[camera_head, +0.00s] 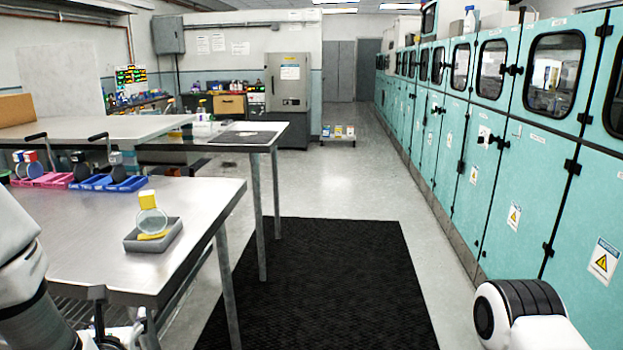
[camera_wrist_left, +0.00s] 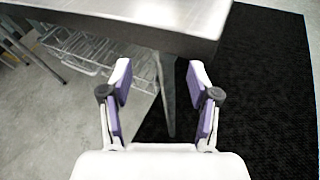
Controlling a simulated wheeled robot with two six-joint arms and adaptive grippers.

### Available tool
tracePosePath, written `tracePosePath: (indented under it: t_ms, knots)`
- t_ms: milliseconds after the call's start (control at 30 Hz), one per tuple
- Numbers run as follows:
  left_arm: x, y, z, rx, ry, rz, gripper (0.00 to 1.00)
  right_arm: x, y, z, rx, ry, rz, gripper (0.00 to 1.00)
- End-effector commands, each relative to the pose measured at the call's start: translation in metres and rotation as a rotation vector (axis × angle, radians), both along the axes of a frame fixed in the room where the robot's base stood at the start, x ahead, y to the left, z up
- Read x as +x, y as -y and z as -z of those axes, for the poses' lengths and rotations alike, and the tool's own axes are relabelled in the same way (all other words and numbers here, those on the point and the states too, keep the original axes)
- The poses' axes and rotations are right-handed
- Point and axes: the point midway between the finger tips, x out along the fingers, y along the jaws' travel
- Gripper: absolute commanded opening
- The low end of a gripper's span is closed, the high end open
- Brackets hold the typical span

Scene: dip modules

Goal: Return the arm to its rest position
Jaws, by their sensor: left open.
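My left arm comes in at the lower left of the head view, and its gripper (camera_head: 114,336) is partly cut off by the bottom edge, beside the metal table's front edge. In the left wrist view the left gripper (camera_wrist_left: 161,78) is open, with its white and purple fingers apart and nothing between them. The floor and the table's underside lie beyond the fingers. Of my right arm only a white and black link (camera_head: 522,312) shows at the lower right of the head view; its gripper is out of view.
The metal table (camera_head: 85,235) holds a grey tray (camera_head: 133,243) with a yellow-capped item (camera_head: 151,216), a blue tray (camera_head: 107,184) and a pink tray (camera_head: 47,181). A wire shelf (camera_wrist_left: 90,57) sits under the table. A black mat (camera_head: 322,285) covers the floor; teal cabinets (camera_head: 530,190) line the right.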

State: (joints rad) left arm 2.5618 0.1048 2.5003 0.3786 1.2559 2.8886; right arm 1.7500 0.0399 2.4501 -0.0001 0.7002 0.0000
Motion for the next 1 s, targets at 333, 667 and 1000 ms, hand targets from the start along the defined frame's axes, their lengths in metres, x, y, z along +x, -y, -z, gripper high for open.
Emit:
tracePosePath:
  t_ms: [333, 667, 1000]
  knots:
    - [-0.095, 0.033, 0.155, 0.313, -0.739, 0.394, 0.61, 0.000, 0.000, -0.083, 0.000, 0.000, 0.000, 0.00]
    - [-0.240, 0.077, 0.244, 1.158, -1.143, 1.757, 0.61, 0.000, 0.000, -0.112, 0.000, 0.000, 0.000, 0.00]
    - [-0.265, 0.089, 0.249, -1.718, 0.601, -2.439, 0.61, 0.000, 0.000, -0.109, 0.000, 0.000, 0.000, 0.00]
